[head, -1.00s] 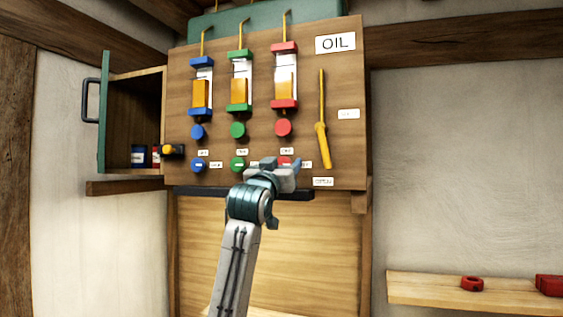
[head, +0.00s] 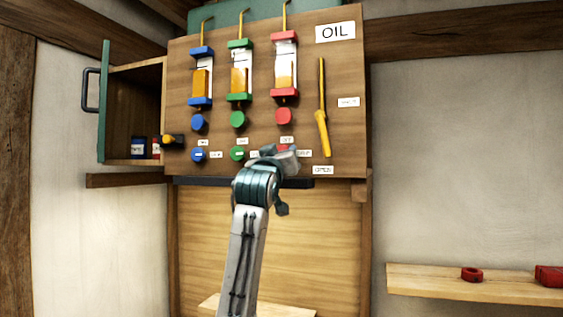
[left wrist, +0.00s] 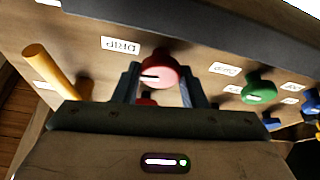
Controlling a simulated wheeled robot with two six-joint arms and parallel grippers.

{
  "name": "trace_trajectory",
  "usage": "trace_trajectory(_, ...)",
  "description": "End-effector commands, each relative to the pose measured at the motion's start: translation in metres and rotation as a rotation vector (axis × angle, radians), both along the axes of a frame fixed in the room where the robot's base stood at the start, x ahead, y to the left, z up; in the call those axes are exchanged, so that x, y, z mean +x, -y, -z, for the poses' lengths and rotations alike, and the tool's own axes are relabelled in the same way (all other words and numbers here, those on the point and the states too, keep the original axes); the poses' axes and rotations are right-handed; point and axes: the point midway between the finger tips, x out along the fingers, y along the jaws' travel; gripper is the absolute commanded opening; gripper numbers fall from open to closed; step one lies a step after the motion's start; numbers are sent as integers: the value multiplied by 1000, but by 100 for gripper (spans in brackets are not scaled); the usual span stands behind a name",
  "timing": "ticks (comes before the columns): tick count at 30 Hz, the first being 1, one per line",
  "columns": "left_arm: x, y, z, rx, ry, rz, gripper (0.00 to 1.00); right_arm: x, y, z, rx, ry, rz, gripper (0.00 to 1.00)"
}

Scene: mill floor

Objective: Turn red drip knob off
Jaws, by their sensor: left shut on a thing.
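The red drip knob (left wrist: 159,70) is a round red knob with a white line on its face. In the left wrist view it sits between the two fingers of my left gripper (left wrist: 164,88), which is shut on it. The white line lies roughly crosswise, on the side toward the DRIP label (left wrist: 121,46). In the head view my left gripper (head: 277,158) covers most of the knob, at the lower right of the oil board (head: 350,120). My right gripper is not in view.
A green knob (head: 237,153) and a blue knob (head: 199,155) stand in the same row. A red button (head: 283,116) is above. A yellow lever (head: 321,118) is to the right. A dark ledge (head: 300,183) runs under the board. An open cabinet (head: 132,110) is at left.

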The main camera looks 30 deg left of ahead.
Motion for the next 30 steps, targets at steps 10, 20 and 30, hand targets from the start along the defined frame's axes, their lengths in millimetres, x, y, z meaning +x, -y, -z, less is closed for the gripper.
trace_trajectory(10,0,2,3,-313,78,1,15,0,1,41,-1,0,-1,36)
trace_trajectory(20,0,2,1,-618,151,1,15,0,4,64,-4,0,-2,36)
trace_trajectory(30,0,2,-1,-930,224,-1,15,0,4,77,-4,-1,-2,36)
